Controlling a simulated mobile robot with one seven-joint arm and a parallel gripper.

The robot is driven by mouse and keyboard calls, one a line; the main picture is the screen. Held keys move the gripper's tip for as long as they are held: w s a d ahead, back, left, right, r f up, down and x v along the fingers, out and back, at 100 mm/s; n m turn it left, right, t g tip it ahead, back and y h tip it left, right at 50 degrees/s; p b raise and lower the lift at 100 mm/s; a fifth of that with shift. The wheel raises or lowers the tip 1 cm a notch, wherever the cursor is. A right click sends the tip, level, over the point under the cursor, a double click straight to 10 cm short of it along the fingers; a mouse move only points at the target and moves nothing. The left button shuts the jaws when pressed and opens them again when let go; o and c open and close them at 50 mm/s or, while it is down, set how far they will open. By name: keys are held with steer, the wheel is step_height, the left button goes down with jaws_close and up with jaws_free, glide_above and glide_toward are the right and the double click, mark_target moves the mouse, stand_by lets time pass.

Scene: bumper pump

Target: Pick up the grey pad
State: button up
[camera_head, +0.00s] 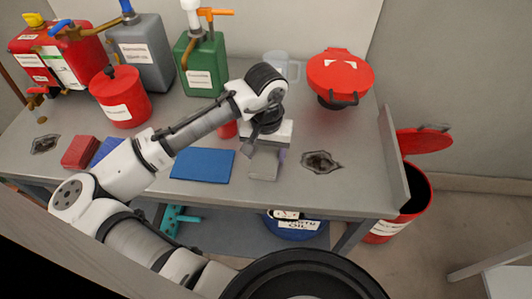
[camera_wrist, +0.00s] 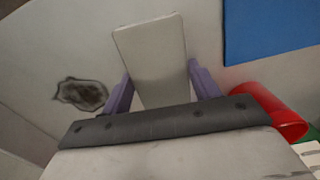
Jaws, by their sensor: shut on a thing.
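The grey pad (camera_head: 264,165) is a flat light-grey block near the front of the grey table, right of the blue mat. In the wrist view the grey pad (camera_wrist: 152,50) stands out between the two purple fingers of my gripper (camera_wrist: 160,82). One finger is against each side, so my gripper is shut on it. In the head view my gripper (camera_head: 267,154) is partly hidden by the wrist, with a bit of purple at the pad's right side. I cannot tell whether the pad touches the table.
A blue mat (camera_head: 202,165) lies left of the pad and a dark stained patch (camera_head: 321,162) lies right. A red cylinder (camera_wrist: 270,110) is close to my gripper. Cans, a red pot (camera_head: 120,97) and a red-lidded container (camera_head: 340,75) stand behind. A panel (camera_head: 393,160) edges the table.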

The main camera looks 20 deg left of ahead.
mark_target(266, 154)
step_height(266, 154, up, 20)
steer(key=shift+b, duration=0.35)
steer(key=o, duration=0.4)
steer(key=c, duration=0.3)
